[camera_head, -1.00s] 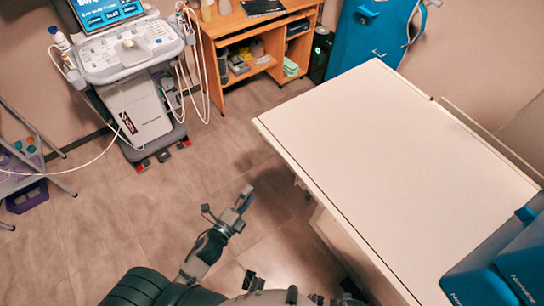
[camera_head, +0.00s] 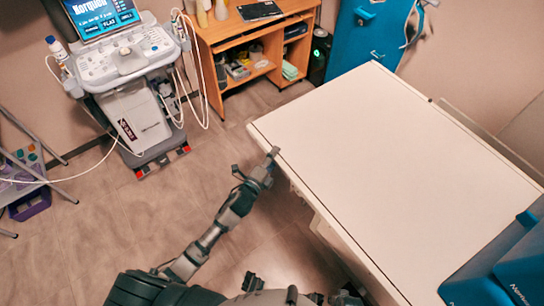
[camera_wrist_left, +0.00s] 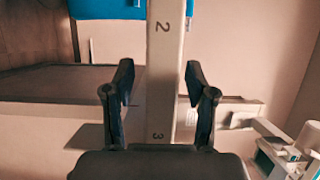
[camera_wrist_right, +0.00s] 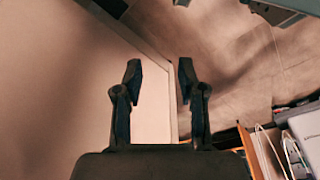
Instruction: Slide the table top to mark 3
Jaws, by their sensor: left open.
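The pale table top (camera_head: 370,150) fills the right half of the head view. My left gripper (camera_head: 267,168) is beside its left edge, near the far left corner. In the left wrist view my left gripper (camera_wrist_left: 159,82) is open, with its fingers on either side of a pale strip (camera_wrist_left: 164,75). The strip carries mark 2 (camera_wrist_left: 162,27) at the top and mark 3 (camera_wrist_left: 158,136) lower, near the gripper's base. Contact with the strip cannot be told. My right gripper (camera_wrist_right: 159,75) is open and empty in the right wrist view, with a pale edged panel beyond it.
An ultrasound cart (camera_head: 135,90) stands at upper left, with a wooden desk (camera_head: 250,45) beside it. A blue cabinet (camera_head: 365,35) is behind the table. Blue cushions (camera_head: 505,265) lie on the table's near right part.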

